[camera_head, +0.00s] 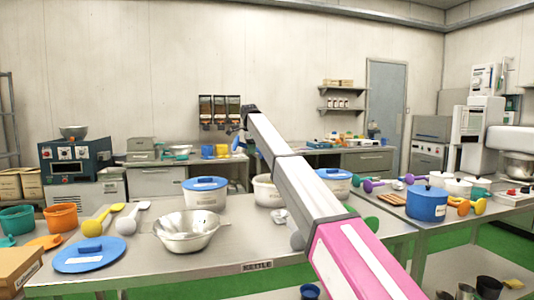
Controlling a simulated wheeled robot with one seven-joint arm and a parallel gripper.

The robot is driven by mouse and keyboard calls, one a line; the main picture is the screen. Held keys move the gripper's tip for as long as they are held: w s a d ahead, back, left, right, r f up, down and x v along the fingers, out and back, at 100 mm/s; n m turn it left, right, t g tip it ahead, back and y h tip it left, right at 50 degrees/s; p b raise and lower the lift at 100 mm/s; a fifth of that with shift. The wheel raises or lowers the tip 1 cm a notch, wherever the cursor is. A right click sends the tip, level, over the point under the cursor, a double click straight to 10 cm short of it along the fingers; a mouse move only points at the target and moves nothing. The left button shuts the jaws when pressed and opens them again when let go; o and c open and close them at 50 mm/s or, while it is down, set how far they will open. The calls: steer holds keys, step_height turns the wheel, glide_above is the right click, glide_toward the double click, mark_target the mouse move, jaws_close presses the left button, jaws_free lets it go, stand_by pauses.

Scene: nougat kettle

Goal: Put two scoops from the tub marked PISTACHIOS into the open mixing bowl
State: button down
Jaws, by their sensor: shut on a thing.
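The open steel mixing bowl (178,242) stands on the front table, left of my arm, and looks empty. White tubs stand behind it: one with a blue lid (205,196), an open-looking one (264,193) partly behind my arm, and another blue-lidded one (337,186) to the right. Their labels are too small to read, so I cannot tell which is marked PISTACHIOS. A yellow scoop (95,227) and a white scoop (128,224) lie left of the bowl. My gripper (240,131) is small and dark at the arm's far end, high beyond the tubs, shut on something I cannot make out.
A loose blue lid (88,259) lies at the table's front left, near orange (62,217) and teal (17,220) containers. A blue pot (427,205) and colored scoops stand on the right table. My arm crosses above the table's right part. The table front near the KETTLE label (257,266) is clear.

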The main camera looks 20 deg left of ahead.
steer(key=shift+a, duration=0.3)
steer(key=w+d+f+g+y, duration=0.1)
steer(key=d+y, duration=0.1)
steer(key=w+d+g+y, duration=0.1)
steer(key=d+y, duration=0.1)
steer(key=w+d+f+m+g+y, duration=0.1)
steer(key=w+d+y, duration=0.1)
steer(key=d+y, duration=0.1)
steer(key=shift+d+f+g, duration=0.1)
steer(key=shift+f+g, duration=0.2)
steer(key=shift+g, duration=0.1)
steer(key=shift+f, duration=0.8)
steer(key=s+a+f+t+h, duration=0.1)
steer(key=a+f+h, duration=0.1)
steer(key=h, duration=0.1)
steer(key=s+a+f+t+h, duration=0.1)
steer(key=f+t+h, duration=0.1)
steer(key=f+h, duration=0.1)
steer(key=s+a+f+t+h, duration=0.1)
steer(key=a+f+h, duration=0.1)
steer(key=shift+a+f+n+t+h, duration=0.25)
steer(key=shift+a+n+t+h, duration=0.05)
steer(key=shift+a+n+h, duration=0.1)
step_height(320, 180, up, 7)
steer(key=s+a+t+h, duration=0.1)
steer(key=shift+a+r+h, duration=0.15)
steer(key=shift+a+h, duration=0.2)
steer(key=shift+h, duration=0.05)
stand_by(0.5)
